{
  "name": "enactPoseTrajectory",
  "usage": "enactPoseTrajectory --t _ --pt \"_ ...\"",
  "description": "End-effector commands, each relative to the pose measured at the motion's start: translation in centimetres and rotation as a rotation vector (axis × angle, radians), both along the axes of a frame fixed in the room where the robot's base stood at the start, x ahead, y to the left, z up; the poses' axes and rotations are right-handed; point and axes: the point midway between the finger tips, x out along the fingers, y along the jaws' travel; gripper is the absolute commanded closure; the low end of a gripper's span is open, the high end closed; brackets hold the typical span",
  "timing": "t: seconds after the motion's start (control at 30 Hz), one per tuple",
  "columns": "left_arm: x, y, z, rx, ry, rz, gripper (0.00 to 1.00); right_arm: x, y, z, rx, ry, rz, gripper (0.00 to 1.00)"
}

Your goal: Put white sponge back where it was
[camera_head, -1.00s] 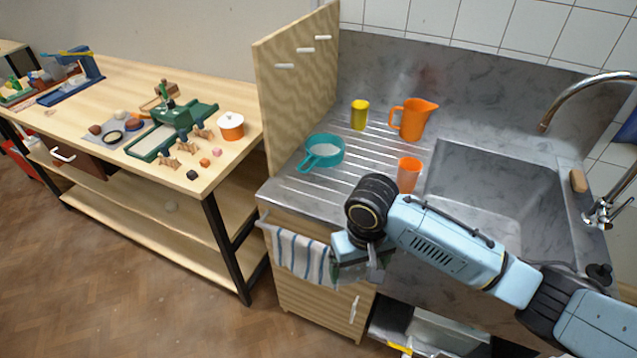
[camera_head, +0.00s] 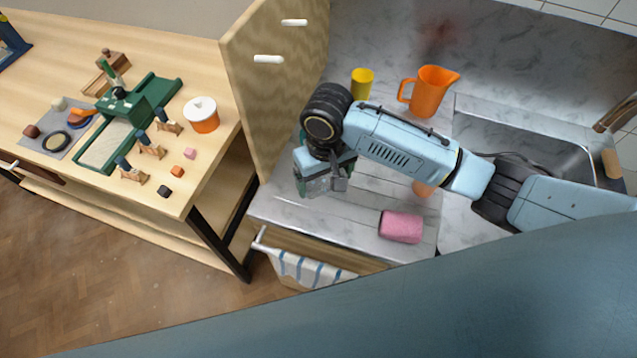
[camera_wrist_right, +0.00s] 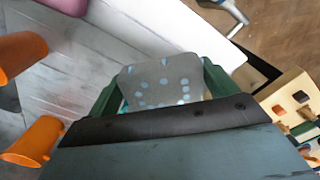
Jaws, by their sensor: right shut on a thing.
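My right gripper (camera_head: 322,184) is over the drainboard at the left of the sink counter, pointing down. In the right wrist view its green fingers (camera_wrist_right: 158,100) are shut on a flat, greyish block with pale spots, which looks to be the white sponge (camera_wrist_right: 160,78) in shade. The head view mostly hides this block behind the gripper. A pink sponge (camera_head: 401,226) lies on the counter near the front edge, right of the gripper. My left gripper is not in view.
A teal strainer is mostly hidden behind my right gripper. A yellow cup (camera_head: 362,84) and an orange jug (camera_head: 430,92) stand behind it; an orange cup (camera_head: 423,188) is partly under my arm. A wooden panel (camera_head: 270,90) rises at left. A striped towel (camera_head: 310,271) hangs in front.

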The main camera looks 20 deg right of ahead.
Motion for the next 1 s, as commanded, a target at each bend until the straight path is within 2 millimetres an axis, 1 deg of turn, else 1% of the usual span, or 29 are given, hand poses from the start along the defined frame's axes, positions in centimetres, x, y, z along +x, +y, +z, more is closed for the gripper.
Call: enactPoseTrajectory --t 0.03,0.2,0.3,0.37,0.43,0.5,0.6,0.73,1.0 --pt "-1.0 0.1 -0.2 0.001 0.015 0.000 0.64 -0.2 0.0 -1.1 -0.003 0.006 0.001 0.36" --pt "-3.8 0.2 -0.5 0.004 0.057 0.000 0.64 -0.2 -0.1 -4.1 -0.003 0.004 0.000 0.36" --pt "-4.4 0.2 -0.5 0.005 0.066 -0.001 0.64 -0.1 0.0 -5.0 -0.001 0.002 0.000 0.36" --pt "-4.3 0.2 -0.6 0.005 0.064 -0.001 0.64 -0.1 0.0 -5.6 -0.001 0.002 0.000 0.36" --pt "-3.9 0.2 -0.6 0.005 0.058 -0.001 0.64 -0.2 -0.1 -6.6 -0.003 0.004 0.000 0.36" --pt "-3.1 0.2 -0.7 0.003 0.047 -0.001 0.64 -0.1 0.0 -7.6 -0.003 0.004 0.000 0.36" --pt "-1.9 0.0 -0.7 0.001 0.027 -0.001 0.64 -0.1 0.0 -8.6 -0.001 0.002 0.000 0.36" --pt "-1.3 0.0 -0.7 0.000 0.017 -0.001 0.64 -0.1 0.0 -8.9 0.000 0.000 0.001 0.36" --pt "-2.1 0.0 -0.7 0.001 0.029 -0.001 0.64 -0.1 0.0 -9.1 0.000 0.001 0.000 0.36"
